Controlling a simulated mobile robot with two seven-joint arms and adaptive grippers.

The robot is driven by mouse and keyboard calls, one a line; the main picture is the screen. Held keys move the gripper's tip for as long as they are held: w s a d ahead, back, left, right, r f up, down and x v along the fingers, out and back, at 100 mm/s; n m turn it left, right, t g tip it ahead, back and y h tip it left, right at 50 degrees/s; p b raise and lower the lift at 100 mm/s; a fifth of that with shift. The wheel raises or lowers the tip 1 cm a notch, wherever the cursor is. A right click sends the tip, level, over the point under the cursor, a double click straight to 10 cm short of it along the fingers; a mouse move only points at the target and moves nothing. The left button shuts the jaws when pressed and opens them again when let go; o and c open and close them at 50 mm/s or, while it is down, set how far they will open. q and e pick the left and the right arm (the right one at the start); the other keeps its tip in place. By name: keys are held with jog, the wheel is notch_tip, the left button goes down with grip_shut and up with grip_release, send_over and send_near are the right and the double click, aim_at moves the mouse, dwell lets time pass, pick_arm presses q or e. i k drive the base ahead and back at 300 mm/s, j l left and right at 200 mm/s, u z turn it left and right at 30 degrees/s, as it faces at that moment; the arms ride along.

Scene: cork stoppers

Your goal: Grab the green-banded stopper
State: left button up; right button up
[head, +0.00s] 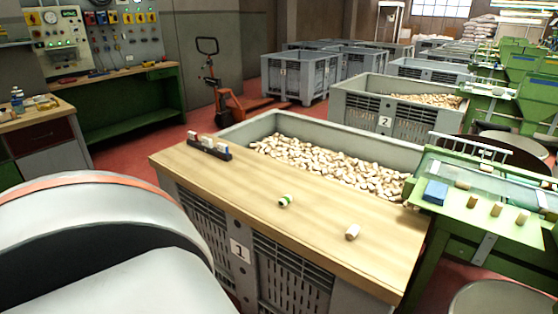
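The green-banded stopper (285,201) lies on the wooden board (225,190) across crate 1, near the middle of the board. It is pale with a dark green band and rests apart from everything else. A plain cork stopper (352,232) lies to its right, closer to the board's right end. Neither of my grippers is in view. A large white and dark part of my own body fills the lower left of the head view.
A small dark rack (209,149) with several blocks stands at the board's left end. Behind the board, crate 1 (410,155) is full of loose corks (320,165). A green machine (490,237) with a blue block and several corks stands at the right. The board between rack and stopper is clear.

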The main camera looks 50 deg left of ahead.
aim_at(287, 200)
jog(key=k+j, duration=0.1)
jog(key=j, duration=1.85)
